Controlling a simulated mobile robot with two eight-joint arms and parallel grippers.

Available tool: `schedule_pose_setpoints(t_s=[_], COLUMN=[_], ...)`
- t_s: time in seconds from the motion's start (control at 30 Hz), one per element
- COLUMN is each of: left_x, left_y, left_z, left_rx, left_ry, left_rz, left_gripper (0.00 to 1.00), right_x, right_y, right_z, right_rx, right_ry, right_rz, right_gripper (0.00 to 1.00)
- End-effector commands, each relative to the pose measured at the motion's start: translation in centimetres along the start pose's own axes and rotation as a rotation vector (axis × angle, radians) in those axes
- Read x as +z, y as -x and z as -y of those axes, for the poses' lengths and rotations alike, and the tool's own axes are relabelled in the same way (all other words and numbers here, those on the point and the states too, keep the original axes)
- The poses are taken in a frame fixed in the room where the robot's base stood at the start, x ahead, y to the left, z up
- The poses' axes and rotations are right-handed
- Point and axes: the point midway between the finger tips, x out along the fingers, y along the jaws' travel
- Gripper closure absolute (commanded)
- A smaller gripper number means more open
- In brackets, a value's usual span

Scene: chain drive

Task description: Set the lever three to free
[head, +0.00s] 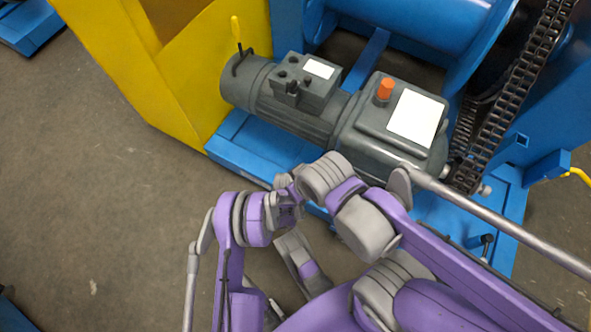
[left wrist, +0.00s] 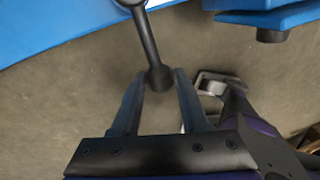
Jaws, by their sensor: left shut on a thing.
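In the left wrist view a dark lever (left wrist: 146,40) runs from a round hub at the top edge down to a rounded knob (left wrist: 160,77). My left gripper (left wrist: 160,82) has its two fingers on either side of this knob and is shut on it. I see no number on the lever, nor any mark for its setting. In the head view purple arm links cover the front edge of the blue base, and I cannot make out this lever there.
A grey motor with gearbox (head: 340,132) sits on the blue base (head: 240,150), with an orange cap (head: 385,88) on top. A chain (head: 515,90) runs at the right. Another small lever (head: 487,242) is at lower right.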

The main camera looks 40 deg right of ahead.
Motion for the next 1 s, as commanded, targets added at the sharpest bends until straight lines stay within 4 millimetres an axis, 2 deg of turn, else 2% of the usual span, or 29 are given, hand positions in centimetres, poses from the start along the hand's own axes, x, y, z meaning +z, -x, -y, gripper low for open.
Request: schedule_pose_setpoints(t_s=[0.17, 0.2, 0.33, 0.7, 0.83, 1.0], left_x=[0.0, 0.0, 0.0, 0.0, 0.0, 0.0], left_y=[-0.1, -0.1, -0.1, 0.5, 2.4, 6.0], left_z=[0.2, 0.2, 0.2, 0.1, 0.1, 0.1], left_rx=[-0.004, -0.004, -0.003, -0.002, -0.002, -0.002], left_ry=[0.0, -0.001, -0.001, -0.001, -0.001, -0.001], left_rz=[0.0, 0.0, 0.0, 0.0, 0.0, 0.0], left_gripper=[1.0, 0.51, 0.27, 0.27, 0.27, 0.27], right_x=[0.0, 0.0, 0.0, 0.0, -0.1, -0.3], right_y=[0.0, 0.0, 0.0, 0.1, 0.7, 1.6], right_z=[0.0, 0.0, 0.0, 0.0, 0.0, 0.0], right_rx=[0.0, 0.0, 0.0, 0.0, 0.0, 0.0], right_ry=[0.0, 0.0, 0.0, 0.0, 0.0, 0.0], right_rz=[0.0, 0.0, 0.0, 0.0, -0.001, -0.003], right_gripper=[1.0, 1.0, 1.0, 1.0, 1.0, 1.0])
